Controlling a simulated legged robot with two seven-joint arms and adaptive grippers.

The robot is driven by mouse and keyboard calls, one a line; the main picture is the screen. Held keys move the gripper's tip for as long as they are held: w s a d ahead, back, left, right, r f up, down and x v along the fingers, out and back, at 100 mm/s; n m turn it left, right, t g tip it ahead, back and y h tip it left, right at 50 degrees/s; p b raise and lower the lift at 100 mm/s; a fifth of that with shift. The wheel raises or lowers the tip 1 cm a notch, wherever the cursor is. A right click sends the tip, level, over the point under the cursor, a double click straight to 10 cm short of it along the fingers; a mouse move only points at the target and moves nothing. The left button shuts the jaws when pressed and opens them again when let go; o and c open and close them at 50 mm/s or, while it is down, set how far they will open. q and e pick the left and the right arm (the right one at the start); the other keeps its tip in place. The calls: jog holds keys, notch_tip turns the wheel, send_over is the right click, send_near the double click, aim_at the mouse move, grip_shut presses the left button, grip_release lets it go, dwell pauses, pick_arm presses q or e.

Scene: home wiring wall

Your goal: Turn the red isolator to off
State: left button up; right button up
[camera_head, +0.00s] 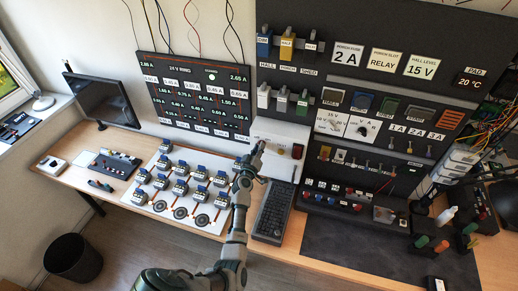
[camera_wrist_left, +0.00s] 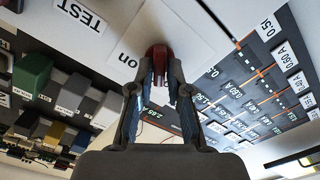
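The red isolator knob (camera_wrist_left: 157,54) is in the left wrist view, on a white plate with the printed word "on" beside it. My left gripper (camera_wrist_left: 160,75) has its two fingertips on either side of the knob, close against it, and looks shut on it. In the head view my left gripper (camera_head: 259,148) reaches the left part of the white panel (camera_head: 283,133) on the wall. There the gripper mostly hides the knob. My right gripper is in neither view.
A dark meter board (camera_head: 200,100) is left of the panel, and a dark board with switches and dials (camera_head: 360,125) is right of it. A black keyboard-like unit (camera_head: 272,212) lies below on the bench. Several blue-topped modules stand on a white board (camera_head: 150,205) at left.

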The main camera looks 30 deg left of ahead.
pick_arm(q)
grip_shut()
jog(key=shift+n, duration=0.9)
jog(key=o, duration=0.6)
grip_release()
jog(key=shift+a, duration=0.1)
jog(key=v, duration=1.2)
jog(key=shift+f, duration=0.2)
